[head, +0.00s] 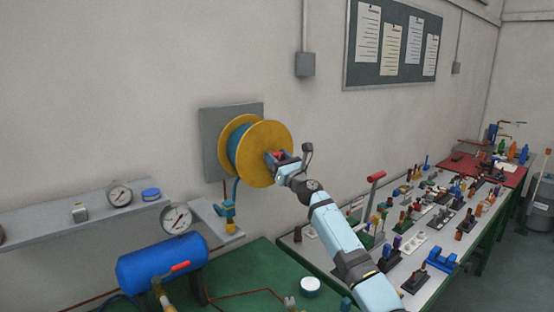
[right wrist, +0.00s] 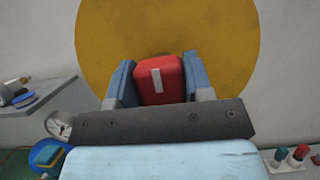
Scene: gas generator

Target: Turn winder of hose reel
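The hose reel (head: 270,136) is a yellow spool with a blue hose wound on it, on a grey wall plate. Its yellow front disc fills the upper part of the right wrist view (right wrist: 100,30). The winder's red handle (right wrist: 159,80) stands out from the disc. My right gripper (right wrist: 159,76) has one blue-grey finger on each side of the red handle, and both appear to touch it. In the head view my right gripper (head: 277,157) is at the lower right of the disc and hides most of the handle. My left gripper is not in view.
A grey shelf (head: 60,222) with gauges and a blue tank (head: 162,261) are at lower left. A long bench (head: 420,262) crowded with small parts is at right. A noticeboard (head: 391,45) hangs above. The wall around the reel is mostly clear.

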